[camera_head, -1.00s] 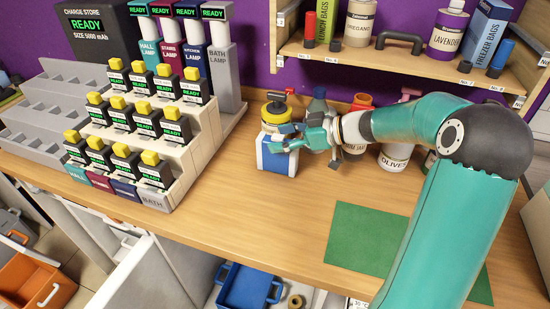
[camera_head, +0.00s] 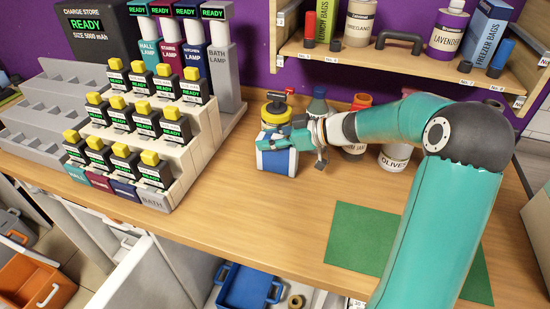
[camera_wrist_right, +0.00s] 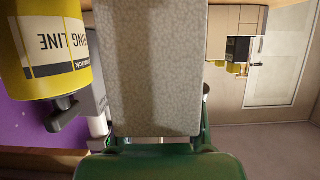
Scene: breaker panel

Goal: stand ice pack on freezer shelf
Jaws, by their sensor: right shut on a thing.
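The ice pack (camera_head: 276,162), a blue and white block, stands upright on the wooden counter, in front of a yellow container. My right gripper (camera_head: 285,141) is shut on its upper part, and the fingers partly cover it. In the right wrist view a pale speckled face of the held block (camera_wrist_right: 155,70) fills the middle, right in front of the green gripper. I cannot pick out the freezer shelf for certain. My left gripper is not in view.
The yellow container (camera_head: 277,110) and several jars, one labelled OLIVES (camera_head: 394,157), stand close behind. A stepped rack of chargers (camera_head: 200,150) is at left. A green mat (camera_head: 360,237) lies on the counter. A blue basket (camera_head: 245,287) sits below the front edge. The counter's middle is clear.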

